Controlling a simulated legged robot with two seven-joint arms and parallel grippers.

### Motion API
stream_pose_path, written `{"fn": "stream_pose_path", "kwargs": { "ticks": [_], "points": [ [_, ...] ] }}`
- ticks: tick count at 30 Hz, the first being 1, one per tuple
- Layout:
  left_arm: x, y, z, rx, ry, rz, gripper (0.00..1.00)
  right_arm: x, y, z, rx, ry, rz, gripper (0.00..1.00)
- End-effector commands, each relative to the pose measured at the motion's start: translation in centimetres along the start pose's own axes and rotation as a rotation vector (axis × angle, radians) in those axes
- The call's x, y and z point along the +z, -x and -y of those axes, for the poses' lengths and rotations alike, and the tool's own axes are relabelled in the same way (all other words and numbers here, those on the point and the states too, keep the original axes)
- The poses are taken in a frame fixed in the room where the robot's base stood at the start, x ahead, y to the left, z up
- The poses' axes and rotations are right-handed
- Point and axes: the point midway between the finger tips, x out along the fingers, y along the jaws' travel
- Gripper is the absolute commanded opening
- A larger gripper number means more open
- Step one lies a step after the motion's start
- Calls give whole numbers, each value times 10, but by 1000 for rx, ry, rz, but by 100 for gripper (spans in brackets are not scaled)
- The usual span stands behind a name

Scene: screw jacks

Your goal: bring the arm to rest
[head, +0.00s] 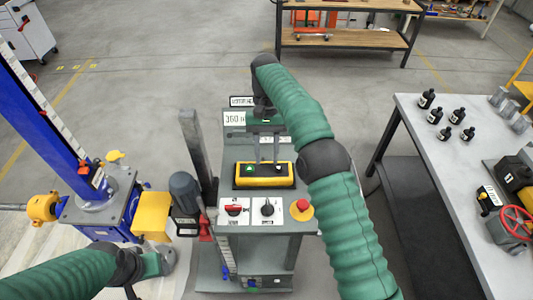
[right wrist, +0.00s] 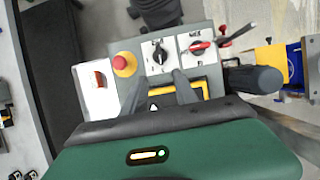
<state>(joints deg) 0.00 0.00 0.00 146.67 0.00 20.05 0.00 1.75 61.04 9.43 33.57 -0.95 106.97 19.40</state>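My right arm reaches in from the lower right of the head view and bends down over the control console. My right gripper (head: 267,165) points down, its two grey fingers apart over the yellow-framed button box (head: 265,183). The right wrist view also shows the fingers (right wrist: 158,92) apart, with the yellow box partly hidden behind them and nothing visibly held. I cannot tell whether the fingertips touch the box. My left arm comes in at the lower left; its hand (head: 155,265) is beside the console, and its fingers cannot be made out clearly.
The console panel carries a red switch (head: 234,208), a black knob (head: 267,207) and a red stop button (head: 302,206). A blue screw jack (head: 95,205) stands left. A grey table (head: 440,180) with black bottles stands right. Open floor lies behind the console.

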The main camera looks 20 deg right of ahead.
Motion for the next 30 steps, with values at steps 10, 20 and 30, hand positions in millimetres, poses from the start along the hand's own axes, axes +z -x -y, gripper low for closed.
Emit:
{"fn": "stream_pose_path", "kwargs": {
  "ticks": [10, 20, 30],
  "points": [
    [0, -1, 0, 0, 0, 0, 54, 0, -1, 0, 0, 1, -3, 35],
    [6, -25, 0, 0, 0, 0, 54, 11, -44, -7, 12, 112, -214, 35],
    [12, -51, 0, 0, 0, 0, 54, 93, -151, -66, 21, 231, -513, 35]
  ]
}}
